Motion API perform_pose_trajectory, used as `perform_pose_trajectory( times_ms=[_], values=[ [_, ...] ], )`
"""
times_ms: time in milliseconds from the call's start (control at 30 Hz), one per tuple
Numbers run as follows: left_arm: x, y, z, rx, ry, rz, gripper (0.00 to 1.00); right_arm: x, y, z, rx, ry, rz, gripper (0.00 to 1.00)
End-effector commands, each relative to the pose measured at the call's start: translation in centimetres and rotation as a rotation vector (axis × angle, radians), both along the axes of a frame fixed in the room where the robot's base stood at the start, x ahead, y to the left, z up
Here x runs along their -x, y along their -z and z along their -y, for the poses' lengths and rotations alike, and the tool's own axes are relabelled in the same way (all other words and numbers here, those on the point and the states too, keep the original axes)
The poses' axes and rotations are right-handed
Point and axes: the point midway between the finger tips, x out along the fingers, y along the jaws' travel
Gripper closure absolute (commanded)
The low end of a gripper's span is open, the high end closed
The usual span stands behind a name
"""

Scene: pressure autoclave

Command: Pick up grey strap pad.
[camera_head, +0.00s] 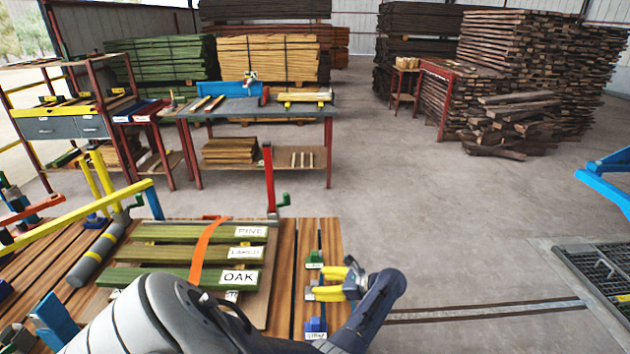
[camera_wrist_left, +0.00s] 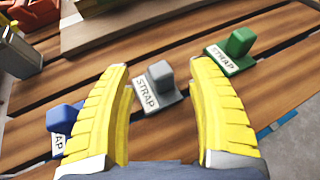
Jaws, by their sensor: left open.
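The grey strap pad (camera_wrist_left: 154,90), a small block on a base with a "STRAP" label, rests on the wooden slats in the left wrist view. My left gripper (camera_wrist_left: 161,70) is open, its yellow fingers on either side of the pad in that view, with gaps to both. I cannot tell how far above the pad the fingertips are. In the head view my left gripper (camera_head: 323,283) hangs over the strap row and largely hides the grey pad. My right gripper is not in view.
A green strap pad (camera_wrist_left: 236,46) and a blue strap pad (camera_wrist_left: 62,120) sit on either side of the grey one. Left of the row in the head view, green planks labelled PINE, LARCH and OAK (camera_head: 183,277) lie under an orange strap (camera_head: 206,250).

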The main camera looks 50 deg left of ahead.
Motion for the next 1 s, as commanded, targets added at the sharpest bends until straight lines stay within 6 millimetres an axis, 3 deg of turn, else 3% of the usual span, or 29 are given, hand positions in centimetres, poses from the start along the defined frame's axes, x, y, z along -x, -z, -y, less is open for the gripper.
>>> perform_pose_trajectory(
  times_ms=[200,567,1000],
  values=[
    [1.0,0.8,-1.8,-0.001,0.0,0.0,0.41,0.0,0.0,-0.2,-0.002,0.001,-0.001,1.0],
    [1.2,1.0,-2.1,0.0,0.0,0.0,0.4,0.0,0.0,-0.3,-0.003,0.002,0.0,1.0],
    [1.2,1.0,-2.0,0.0,0.0,0.0,0.91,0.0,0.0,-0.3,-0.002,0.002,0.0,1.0]
  ],
)
